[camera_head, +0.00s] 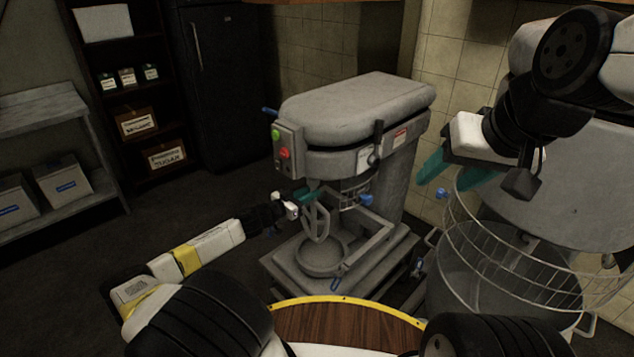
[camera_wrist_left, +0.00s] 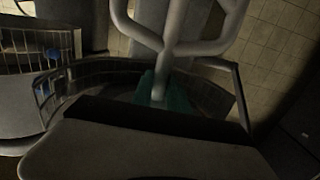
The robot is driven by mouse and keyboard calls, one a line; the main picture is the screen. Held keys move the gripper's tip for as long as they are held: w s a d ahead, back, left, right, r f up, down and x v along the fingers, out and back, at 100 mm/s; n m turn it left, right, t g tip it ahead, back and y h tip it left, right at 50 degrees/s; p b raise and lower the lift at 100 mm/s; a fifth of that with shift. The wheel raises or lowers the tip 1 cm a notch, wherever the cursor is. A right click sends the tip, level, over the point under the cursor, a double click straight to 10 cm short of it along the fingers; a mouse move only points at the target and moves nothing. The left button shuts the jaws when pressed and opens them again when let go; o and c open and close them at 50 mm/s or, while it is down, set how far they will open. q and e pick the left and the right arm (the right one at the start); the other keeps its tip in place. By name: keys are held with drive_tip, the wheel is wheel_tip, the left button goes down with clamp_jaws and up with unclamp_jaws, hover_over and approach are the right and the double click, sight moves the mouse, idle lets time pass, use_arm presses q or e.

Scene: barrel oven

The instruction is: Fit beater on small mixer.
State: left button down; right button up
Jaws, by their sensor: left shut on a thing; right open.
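The small mixer (camera_head: 350,115) stands in the middle of the head view, a grey machine with green and red buttons. My left gripper (camera_head: 304,195) is shut on the pale looped beater (camera_head: 318,222). It holds the beater under the front of the mixer head, beside the wire guard (camera_head: 352,194). In the left wrist view the beater (camera_wrist_left: 166,42) rises from between the teal fingertips (camera_wrist_left: 160,90). I cannot tell whether its shaft touches the mixer's socket, which is hidden. My right gripper (camera_head: 455,178) is open and empty at the right.
A larger mixer (camera_head: 588,180) with a wire guard (camera_head: 500,255) stands close at the right, near my right gripper. The small mixer's bowl ring (camera_head: 322,258) is below the beater. A shelf (camera_head: 40,115) with boxes stands at the left. The floor between is clear.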

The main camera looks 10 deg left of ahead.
use_arm(q)
drive_tip(key=shift+r, duration=0.6)
idle(0.6)
drive_tip(key=shift+w+a+m+g+h, duration=0.15)
drive_tip(key=shift+m+g+h, duration=0.95)
drive_tip(key=shift+g, duration=0.55)
drive_tip(key=shift+w+m+g+h, duration=0.2)
drive_tip(key=shift+m+g+h, duration=0.65)
drive_tip(key=shift+m+g, duration=0.7)
drive_tip(key=shift+w+a+m+g+h, duration=0.15)
drive_tip(key=shift+m+g+h, duration=0.9)
drive_tip(key=shift+g, duration=0.65)
drive_tip(key=shift+w+d+m+g, duration=0.1)
drive_tip(key=shift+m+g, duration=0.5)
drive_tip(key=shift+g, duration=0.1)
drive_tip(key=shift+f+m+g, duration=0.1)
drive_tip(key=shift+m+g, duration=0.2)
drive_tip(key=shift+g, duration=0.2)
drive_tip(key=shift+g, duration=0.3)
